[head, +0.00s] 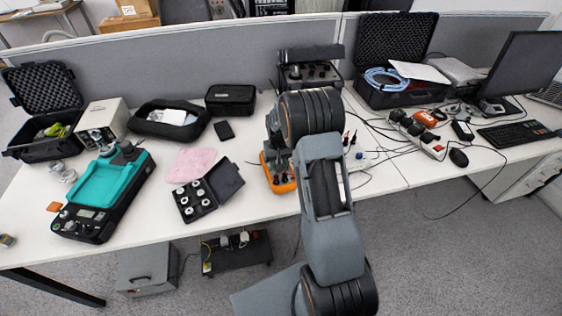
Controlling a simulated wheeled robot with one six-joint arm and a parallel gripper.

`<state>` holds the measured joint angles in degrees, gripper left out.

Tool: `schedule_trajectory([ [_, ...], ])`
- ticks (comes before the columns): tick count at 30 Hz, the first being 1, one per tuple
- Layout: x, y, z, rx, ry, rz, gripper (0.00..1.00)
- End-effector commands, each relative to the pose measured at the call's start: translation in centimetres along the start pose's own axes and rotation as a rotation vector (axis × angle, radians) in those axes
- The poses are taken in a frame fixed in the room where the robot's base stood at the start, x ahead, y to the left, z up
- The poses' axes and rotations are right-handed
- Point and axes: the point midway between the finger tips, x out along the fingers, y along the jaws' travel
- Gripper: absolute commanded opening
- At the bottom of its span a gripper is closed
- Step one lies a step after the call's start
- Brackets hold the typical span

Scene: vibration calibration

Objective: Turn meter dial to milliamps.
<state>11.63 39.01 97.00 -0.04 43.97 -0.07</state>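An orange-edged meter (283,187) with a dark lower face lies on the white desk near its front edge, left of my arm. Its upper part and its dial are hidden behind my wrist and gripper. My gripper (279,155) points down over the upper part of the meter. Its fingertips are hidden or too small to make out, so I cannot tell whether it is open or shut, or whether it touches the dial.
An open black case of round weights (207,195) and a pink cloth (191,165) lie left of the meter. A teal-and-black instrument (103,190) is further left. Cables and a power strip (418,134) are on the right. A grey partition (200,68) stands behind.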

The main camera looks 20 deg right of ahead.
Motion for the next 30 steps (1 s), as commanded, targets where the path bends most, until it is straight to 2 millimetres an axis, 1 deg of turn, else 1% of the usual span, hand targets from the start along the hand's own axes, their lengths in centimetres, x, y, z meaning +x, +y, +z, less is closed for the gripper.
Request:
schedule_trajectory([
  [1,0.0,0.0,0.0,0.0,0.001,0.0,0.44],
  [2,0.0,0.0,0.0,0.0,0.001,0.0,0.47],
  [9,-0.1,-0.1,0.0,-0.001,0.001,0.0,0.47],
  [11,-0.3,-0.1,0.0,-0.001,0.002,0.0,0.47],
  [14,-1.4,-0.1,-0.1,-0.001,0.003,0.0,0.47],
  [17,-3.1,0.0,0.0,-0.001,0.004,0.0,0.47],
  [24,-8.1,0.0,0.0,-0.001,0.006,0.0,0.47],
  [30,-11.5,0.0,0.1,-0.001,0.004,0.0,0.47],
])
